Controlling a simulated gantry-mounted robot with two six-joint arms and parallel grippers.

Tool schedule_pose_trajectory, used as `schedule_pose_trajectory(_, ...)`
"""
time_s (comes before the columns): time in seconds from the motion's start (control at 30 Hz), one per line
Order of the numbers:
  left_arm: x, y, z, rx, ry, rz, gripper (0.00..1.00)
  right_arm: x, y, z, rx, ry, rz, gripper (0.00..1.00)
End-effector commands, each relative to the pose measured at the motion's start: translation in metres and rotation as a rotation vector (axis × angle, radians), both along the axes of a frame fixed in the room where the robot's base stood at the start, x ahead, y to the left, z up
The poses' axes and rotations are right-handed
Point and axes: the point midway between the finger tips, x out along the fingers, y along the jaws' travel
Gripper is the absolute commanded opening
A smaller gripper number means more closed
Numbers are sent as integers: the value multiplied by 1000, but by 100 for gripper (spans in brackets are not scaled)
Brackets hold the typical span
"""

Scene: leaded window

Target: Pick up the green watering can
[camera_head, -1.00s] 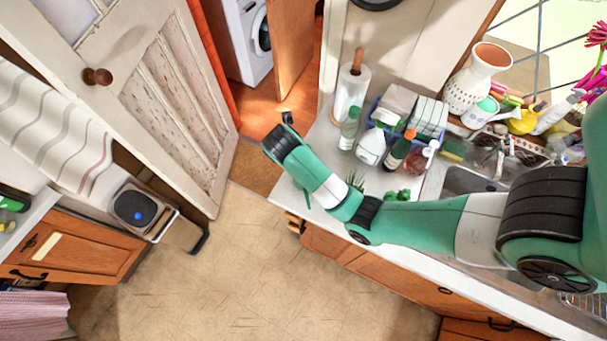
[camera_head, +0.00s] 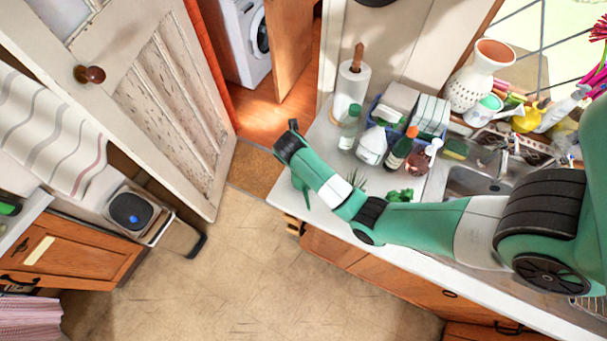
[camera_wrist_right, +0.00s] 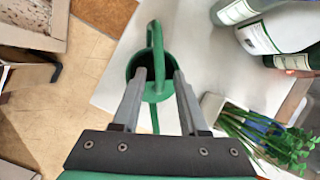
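The green watering can (camera_wrist_right: 155,88) is at the top middle of the right wrist view, with a looped handle (camera_wrist_right: 154,34) and a dark inside. A thin green part runs from it down between the fingers. My right gripper (camera_wrist_right: 160,76) is open, with its two grey fingers on either side of the can's near part; I cannot tell whether they touch it. In the head view, my right arm hides most of the can; a small green piece (camera_head: 304,188) shows below the wrist. My left gripper is not in view.
A white worktop (camera_head: 322,213) lies under the arm. Bottles (camera_wrist_right: 275,25) stand to the right of the can, and a potted green plant (camera_wrist_right: 265,137) is near the right finger. A paper towel roll (camera_head: 350,90) stands behind. Open floor (camera_head: 250,270) lies beyond the worktop edge.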

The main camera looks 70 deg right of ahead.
Motion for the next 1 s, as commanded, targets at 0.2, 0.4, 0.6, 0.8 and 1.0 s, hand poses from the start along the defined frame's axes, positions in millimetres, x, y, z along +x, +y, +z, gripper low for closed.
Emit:
schedule_pose_trajectory(0.2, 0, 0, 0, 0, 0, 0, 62, 0, 0, 0, 0, 0, 0, 1)
schedule_pose_trajectory(0.4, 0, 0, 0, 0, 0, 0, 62, 0, 0, 0, 0, 0, 0, 0)
schedule_pose_trajectory(0.6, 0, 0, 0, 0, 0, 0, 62, 0, 0, 0, -1, 0, 0, 0)
schedule_pose_trajectory(0.8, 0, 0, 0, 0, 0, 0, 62, 0, 0, 0, -1, 0, 0, 0)
schedule_pose_trajectory(1.0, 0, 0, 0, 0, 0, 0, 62, 0, 0, 0, -1, -1, 1, 0)
